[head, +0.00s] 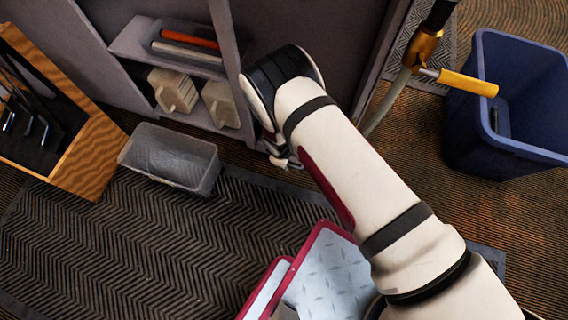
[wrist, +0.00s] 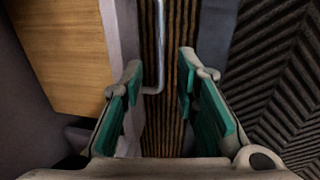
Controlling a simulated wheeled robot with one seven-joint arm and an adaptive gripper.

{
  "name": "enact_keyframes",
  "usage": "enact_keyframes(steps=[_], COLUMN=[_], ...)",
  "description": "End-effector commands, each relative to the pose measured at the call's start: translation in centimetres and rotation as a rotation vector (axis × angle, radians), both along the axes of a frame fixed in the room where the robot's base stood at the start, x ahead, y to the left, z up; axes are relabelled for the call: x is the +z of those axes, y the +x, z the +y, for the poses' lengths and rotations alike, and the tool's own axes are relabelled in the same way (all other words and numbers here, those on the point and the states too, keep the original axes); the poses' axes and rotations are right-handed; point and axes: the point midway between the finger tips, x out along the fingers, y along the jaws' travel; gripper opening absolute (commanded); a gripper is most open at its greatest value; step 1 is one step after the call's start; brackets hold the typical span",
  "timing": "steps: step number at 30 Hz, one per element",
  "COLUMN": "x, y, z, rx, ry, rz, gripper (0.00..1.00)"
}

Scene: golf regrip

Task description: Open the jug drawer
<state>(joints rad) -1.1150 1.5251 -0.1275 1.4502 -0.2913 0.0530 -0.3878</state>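My gripper (wrist: 160,72) is open and empty, its two green-padded fingers spread in the wrist view. A thin metal bar handle (wrist: 159,45) shows between the fingertips and bends left at its lower end toward a grey panel edge. I cannot tell how deep it sits between the fingers. In the head view my gripper (head: 284,158) is beside the grey cabinet (head: 228,60), low on its front. The jug drawer's front cannot be clearly picked out; my arm hides part of the cabinet.
A clear plastic bin (head: 170,155) lies on the floor near a wooden rack (head: 85,150) at left. A blue bin (head: 510,100) stands at right, near a hose with a yellow grip (head: 468,83). The patterned mat (head: 130,235) has free room. A wooden panel (wrist: 60,50) is left of my fingers.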

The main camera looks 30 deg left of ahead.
Motion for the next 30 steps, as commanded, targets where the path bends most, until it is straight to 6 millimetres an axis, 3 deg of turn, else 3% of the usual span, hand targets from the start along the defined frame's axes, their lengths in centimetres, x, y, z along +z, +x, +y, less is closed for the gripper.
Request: enact_keyframes(steps=[6,16,20,30], x=[-2.0,-2.2,-2.2,-2.2], y=[0.4,0.5,0.5,0.2], z=[0.1,0.1,0.1,-0.1], rx=[-0.001,0.0,0.0,0.001], ry=[0.0,0.0,0.0,0.0], rz=[-0.001,0.0,0.0,0.0], gripper=[0.28,0.28,0.01,0.0])
